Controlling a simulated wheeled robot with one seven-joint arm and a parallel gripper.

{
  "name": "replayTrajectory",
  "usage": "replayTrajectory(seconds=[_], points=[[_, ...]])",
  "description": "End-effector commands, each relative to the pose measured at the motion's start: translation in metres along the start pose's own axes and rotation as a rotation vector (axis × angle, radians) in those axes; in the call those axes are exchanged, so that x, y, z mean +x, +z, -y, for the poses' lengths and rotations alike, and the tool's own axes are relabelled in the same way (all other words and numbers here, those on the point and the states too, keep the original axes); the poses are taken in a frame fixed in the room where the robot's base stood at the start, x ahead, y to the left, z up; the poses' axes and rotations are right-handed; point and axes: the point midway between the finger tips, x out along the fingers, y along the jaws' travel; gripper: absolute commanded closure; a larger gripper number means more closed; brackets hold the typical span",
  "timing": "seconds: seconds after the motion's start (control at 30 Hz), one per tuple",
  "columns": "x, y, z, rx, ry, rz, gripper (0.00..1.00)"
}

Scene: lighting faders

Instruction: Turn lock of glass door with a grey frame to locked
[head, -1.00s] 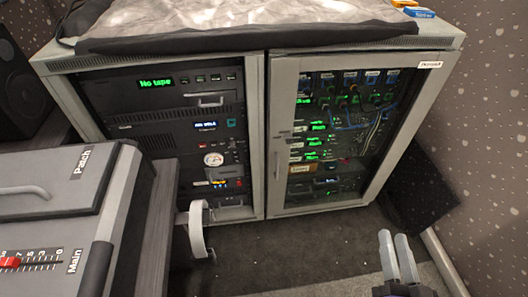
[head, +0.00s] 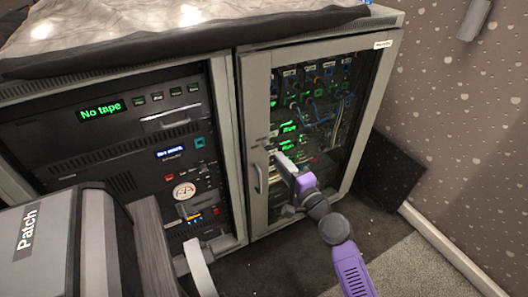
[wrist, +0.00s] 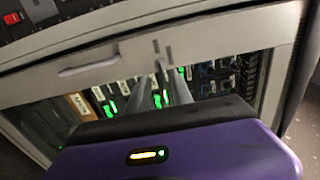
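The glass door with a grey frame (head: 257,125) is the right-hand door of the rack cabinet and looks shut. Its pale bar handle (head: 258,178) is on the left stile; it also shows in the wrist view (wrist: 90,67). A small lock (wrist: 156,46) shows as short grey pieces on the frame beyond the handle's end. Whether it is turned is too small to tell. My gripper (head: 280,160) is at the door's left side, near the handle and lock. In the wrist view its fingers (wrist: 158,72) are apart, with a gap and nothing held, and the tips are close to the lock.
The left rack (head: 110,140) shows a green "No tape" display. A grey console marked "Patch" (head: 45,235) and a pale curved handle (head: 200,262) stand at front left. A dark panel (head: 388,178) leans by the right wall. Carpet (head: 400,262) is clear at front right.

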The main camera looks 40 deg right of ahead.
Motion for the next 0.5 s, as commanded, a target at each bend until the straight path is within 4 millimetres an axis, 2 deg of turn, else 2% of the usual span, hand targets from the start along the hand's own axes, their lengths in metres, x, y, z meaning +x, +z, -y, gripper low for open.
replayTrajectory(seconds=[0.3, 0.5], points=[[0.048, -0.001, 0.001, -0.004, -0.001, -0.001, 0.73], [0.062, 0.000, 0.001, -0.004, -0.001, -0.002, 0.73]])
